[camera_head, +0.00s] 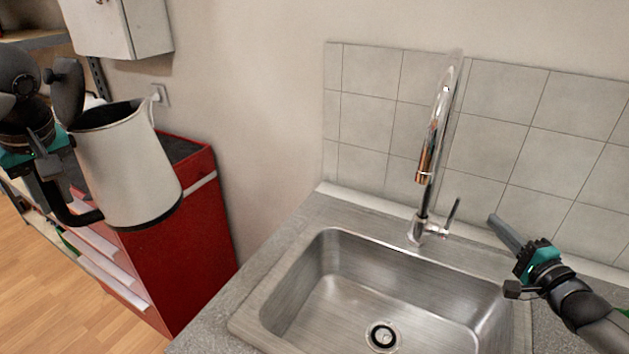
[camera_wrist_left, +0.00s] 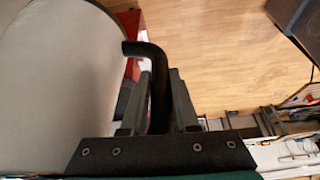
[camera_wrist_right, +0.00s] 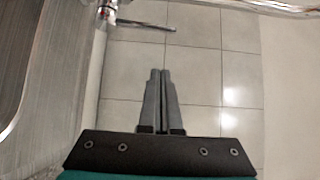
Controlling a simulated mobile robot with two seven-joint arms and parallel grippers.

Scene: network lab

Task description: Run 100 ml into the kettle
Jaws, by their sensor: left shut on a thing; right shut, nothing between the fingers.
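The white kettle (camera_head: 127,168) with a black base rim is held up at the left of the head view, its top open. My left gripper (camera_head: 52,175) is shut on its black handle (camera_wrist_left: 158,85), which shows between the fingers in the left wrist view. The chrome tap (camera_head: 437,130) stands behind the sink, its copper-coloured spout end (camera_head: 425,163) pointing down over the basin. Its lever (camera_head: 453,213) is on the right of the tap body. My right gripper (camera_head: 495,221) is shut and empty, to the right of the lever and apart from it.
The steel sink (camera_head: 300,290) is empty, with a drain (camera_head: 382,336) at its bottom. A red cabinet (camera_head: 180,260) stands left of the counter, below and behind the kettle. A tiled wall (camera_head: 375,100) closes off the back. Free space lies between kettle and tap.

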